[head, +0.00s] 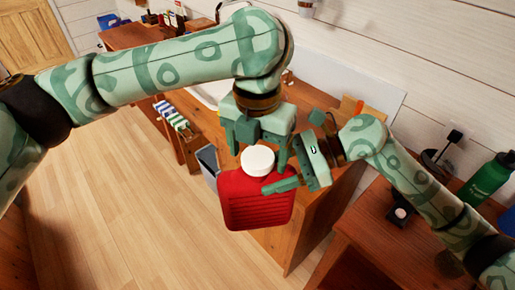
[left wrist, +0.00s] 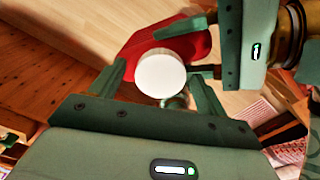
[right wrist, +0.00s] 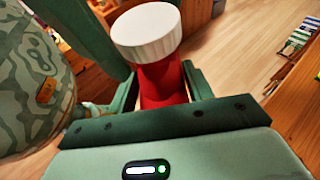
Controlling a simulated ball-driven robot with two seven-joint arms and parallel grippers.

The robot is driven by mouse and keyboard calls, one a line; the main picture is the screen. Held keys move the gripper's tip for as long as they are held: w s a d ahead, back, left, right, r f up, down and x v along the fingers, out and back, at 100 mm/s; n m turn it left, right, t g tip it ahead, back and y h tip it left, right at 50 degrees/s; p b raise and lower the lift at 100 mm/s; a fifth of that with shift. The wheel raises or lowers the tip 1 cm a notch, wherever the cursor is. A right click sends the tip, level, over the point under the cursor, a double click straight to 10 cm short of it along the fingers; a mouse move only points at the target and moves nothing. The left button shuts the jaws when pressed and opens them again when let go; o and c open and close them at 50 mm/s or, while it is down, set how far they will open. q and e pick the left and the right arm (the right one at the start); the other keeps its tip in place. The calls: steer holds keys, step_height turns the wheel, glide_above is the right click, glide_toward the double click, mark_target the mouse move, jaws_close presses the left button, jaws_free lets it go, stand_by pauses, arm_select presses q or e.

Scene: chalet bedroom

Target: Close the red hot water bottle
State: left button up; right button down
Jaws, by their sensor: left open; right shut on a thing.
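The red hot water bottle (head: 258,208) hangs in front of the wooden counter, with its white cap (head: 257,160) at the top. In the right wrist view the cap (right wrist: 147,32) sits on top of the red neck (right wrist: 160,84); I cannot tell how tight it is. My right gripper (right wrist: 160,88) is shut on the bottle's neck. My left gripper (head: 258,150) is open above the bottle, its fingers on either side of the cap. In the left wrist view the cap (left wrist: 160,75) lies between the open fingers, with no clear contact.
A wooden counter (head: 290,235) with a white sink (head: 213,93) stands behind the bottle. A grey bin (head: 208,160) and striped towels (head: 172,115) are at its side. A green flask (head: 487,180) stands on the right-hand table (head: 375,225). The floor (head: 120,190) at left is clear.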

arm_select(q)
steer(key=shift+r, duration=2.2)
steer(key=shift+c, duration=0.5)
